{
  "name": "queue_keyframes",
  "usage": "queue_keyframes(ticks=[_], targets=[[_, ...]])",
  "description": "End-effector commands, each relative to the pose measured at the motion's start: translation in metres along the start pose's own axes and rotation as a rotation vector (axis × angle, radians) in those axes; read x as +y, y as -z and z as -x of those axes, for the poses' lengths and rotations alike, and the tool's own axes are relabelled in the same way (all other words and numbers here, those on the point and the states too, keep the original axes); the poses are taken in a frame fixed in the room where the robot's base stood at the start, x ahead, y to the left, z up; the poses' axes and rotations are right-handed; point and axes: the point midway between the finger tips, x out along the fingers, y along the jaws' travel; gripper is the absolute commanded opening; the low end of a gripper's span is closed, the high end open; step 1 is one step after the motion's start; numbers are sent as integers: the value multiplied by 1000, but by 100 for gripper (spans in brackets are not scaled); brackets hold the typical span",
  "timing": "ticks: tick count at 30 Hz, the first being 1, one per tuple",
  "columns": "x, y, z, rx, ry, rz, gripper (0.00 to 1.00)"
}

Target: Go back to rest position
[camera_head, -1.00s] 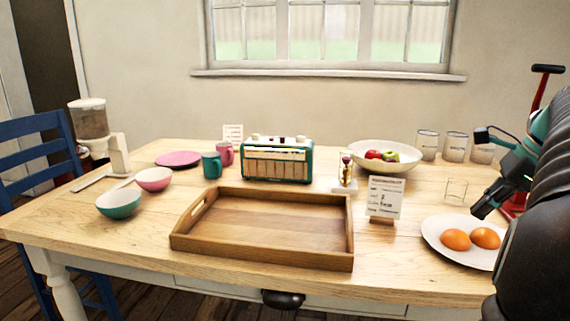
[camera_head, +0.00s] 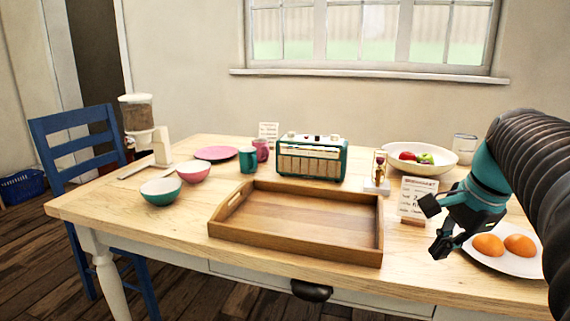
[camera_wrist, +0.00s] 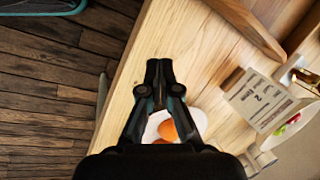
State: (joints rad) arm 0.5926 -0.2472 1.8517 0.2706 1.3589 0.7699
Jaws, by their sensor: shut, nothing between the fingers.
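My gripper (camera_head: 437,227) is at the right of the head view, on the teal end of my arm. My arm hides part of the table's right side in the head view.
A wooden tray (camera_head: 300,252) lies at the table's front middle. Bowls (camera_head: 160,191) and mugs (camera_head: 248,160) are left. A blue chair (camera_head: 85,150) stands left of the table.

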Motion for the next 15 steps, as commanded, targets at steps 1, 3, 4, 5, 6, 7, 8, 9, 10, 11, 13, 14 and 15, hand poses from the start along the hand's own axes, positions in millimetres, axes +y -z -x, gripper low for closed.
queue_keyframes(ticks=[1, 3, 4, 5, 6, 7, 8, 9, 10, 11, 13, 14, 15], targets=[[5, -24, -8, 16, 0, 119, 0], [14, -49, -20, 45, 0, 287, 0], [18, -59, -25, 57, 1, 358, 0], [23, -69, -31, 68, 1, 432, 0], [30, -81, -38, 85, 3, 528, 0], [36, -90, -43, 97, 4, 602, 0], [41, -99, -48, 109, 6, 676, 0], [49, -109, -56, 125, 8, 774, 0], [55, -117, -61, 137, 11, 846, 0], [61, -124, -66, 149, 13, 916, 0], [74, -138, -78, 175, 20, 1067, 0], [79, -142, -82, 186, 23, 1124, 0], [86, -148, -88, 197, 26, 1194, 0]])
